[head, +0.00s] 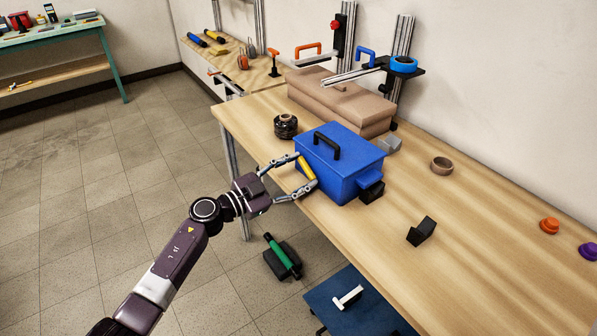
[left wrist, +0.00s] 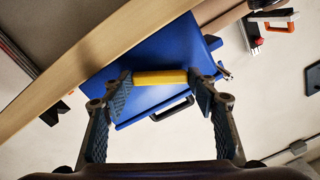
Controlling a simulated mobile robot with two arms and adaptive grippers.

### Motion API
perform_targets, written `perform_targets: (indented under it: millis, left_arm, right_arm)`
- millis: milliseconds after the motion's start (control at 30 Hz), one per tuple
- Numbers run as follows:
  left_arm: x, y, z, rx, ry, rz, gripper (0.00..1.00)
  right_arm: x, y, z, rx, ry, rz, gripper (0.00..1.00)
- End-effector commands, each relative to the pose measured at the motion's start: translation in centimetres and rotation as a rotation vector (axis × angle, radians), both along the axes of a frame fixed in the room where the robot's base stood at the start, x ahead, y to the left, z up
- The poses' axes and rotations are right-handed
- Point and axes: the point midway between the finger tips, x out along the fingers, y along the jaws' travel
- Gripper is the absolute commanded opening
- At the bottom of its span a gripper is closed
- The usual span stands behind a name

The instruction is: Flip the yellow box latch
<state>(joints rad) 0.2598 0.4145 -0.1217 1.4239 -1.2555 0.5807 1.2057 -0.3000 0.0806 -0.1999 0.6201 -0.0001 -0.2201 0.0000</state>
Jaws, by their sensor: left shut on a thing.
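A blue box (head: 341,172) with a black handle on its lid (head: 327,146) stands on the wooden table, near its front edge. Its yellow latch (head: 307,171) is on the side facing my left arm. My left gripper (head: 306,175) is at that side, with one finger at each end of the latch. In the left wrist view the yellow latch (left wrist: 160,77) lies between the fingertips of my left gripper (left wrist: 160,80), and the blue box (left wrist: 150,55) is behind it. The gripper is shut on the latch. My right gripper is not in view.
The wooden table (head: 470,230) holds a black spool (head: 286,127) behind the box, a brown case (head: 340,105), a black block (head: 421,231) and a brown ring (head: 441,164). A blue stool (head: 365,310) and a green-handled tool (head: 282,255) are below the front edge.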

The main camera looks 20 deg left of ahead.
Motion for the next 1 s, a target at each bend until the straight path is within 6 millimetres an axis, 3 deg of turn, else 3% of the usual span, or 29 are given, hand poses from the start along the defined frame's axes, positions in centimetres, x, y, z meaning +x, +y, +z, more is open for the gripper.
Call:
perform_targets:
  millis: [367,1000]
  left_arm:
    - [-0.4,-0.5,0.8,0.279,-0.202,-0.001,0.29]
    - [-1.2,-1.6,1.3,0.731,-0.530,-0.001,0.29]
  right_arm:
    - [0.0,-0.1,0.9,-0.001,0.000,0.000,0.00]
    - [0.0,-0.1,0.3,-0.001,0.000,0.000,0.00]
